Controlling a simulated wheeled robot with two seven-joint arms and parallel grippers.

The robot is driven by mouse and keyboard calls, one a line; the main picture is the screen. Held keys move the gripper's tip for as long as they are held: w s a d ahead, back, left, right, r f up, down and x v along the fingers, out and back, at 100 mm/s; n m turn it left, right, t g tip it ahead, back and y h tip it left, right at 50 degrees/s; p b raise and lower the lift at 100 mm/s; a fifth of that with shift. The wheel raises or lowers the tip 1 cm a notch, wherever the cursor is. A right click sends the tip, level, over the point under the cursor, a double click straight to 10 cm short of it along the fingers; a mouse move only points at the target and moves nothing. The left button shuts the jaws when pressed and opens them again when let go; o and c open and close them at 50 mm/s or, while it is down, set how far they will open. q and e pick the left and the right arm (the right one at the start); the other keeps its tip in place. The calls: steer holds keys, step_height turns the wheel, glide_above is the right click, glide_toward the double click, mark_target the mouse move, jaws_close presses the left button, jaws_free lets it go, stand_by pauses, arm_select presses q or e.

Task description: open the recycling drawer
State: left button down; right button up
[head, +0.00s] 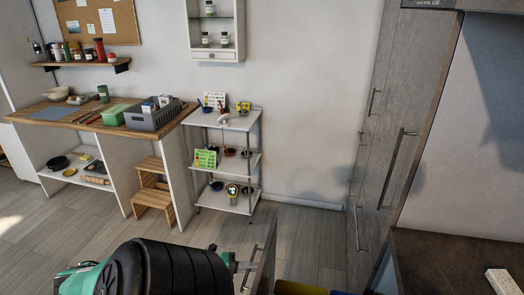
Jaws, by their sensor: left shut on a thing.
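The recycling drawer stands pulled out at the bottom centre of the head view. Its grey front panel (267,262) shows nearly edge-on. A bar handle (250,266) is on the panel's left face. Behind the panel, a yellow bin (298,288) and a sliver of blue show at the bottom edge. My left gripper (236,262) is shut on the drawer handle; my black forearm hides part of it. My right gripper is not in view.
Tall grey cabinets (385,130) with bar handles stand to the right, beside a dark countertop (440,262). A white shelf cart (228,160) and a wooden workbench (60,118) stand along the back wall. The floor (175,236) between them and the drawer is clear.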

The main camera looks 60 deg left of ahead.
arm_select(q)
steer(key=shift+s+a, duration=0.8)
steer(key=c, duration=1.8)
jaws_free()
steer(key=shift+o, duration=0.2)
steer(key=b+v, duration=0.2)
steer(key=v, duration=1.2)
steer(key=shift+b, duration=0.3)
steer(key=shift+w, duration=0.1)
